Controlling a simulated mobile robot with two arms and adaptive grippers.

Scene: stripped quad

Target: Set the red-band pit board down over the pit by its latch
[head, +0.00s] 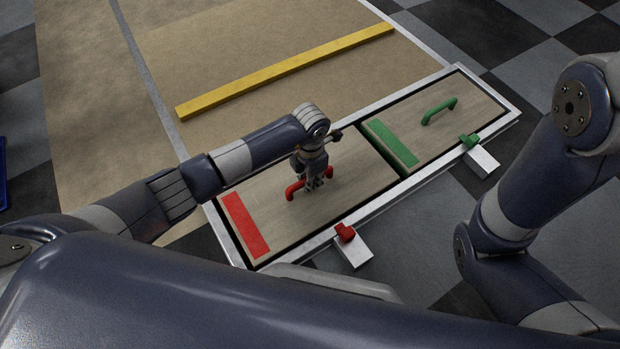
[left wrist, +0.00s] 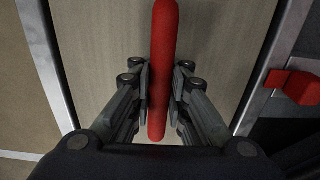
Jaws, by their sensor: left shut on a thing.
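The red-band pit board (head: 275,215) is a pale wooden panel with a red band (head: 245,225) at its left end and a red bar handle (head: 295,191). It lies within the left part of the metal pit frame (head: 300,244), roughly level with it; I cannot tell whether it bears fully on the frame. A dark gap shows along its edges. My left gripper (head: 314,184) is shut on the handle, with a finger on each side of it in the left wrist view (left wrist: 160,85). The red latch (head: 345,232) sits at the frame's near side. My right gripper is out of view.
A green-band board (head: 440,110) with a green handle (head: 439,110) fills the frame's right part, beside a green latch (head: 469,140). A yellow bar (head: 285,70) lies on the tan floor behind. Checkered floor surrounds the frame.

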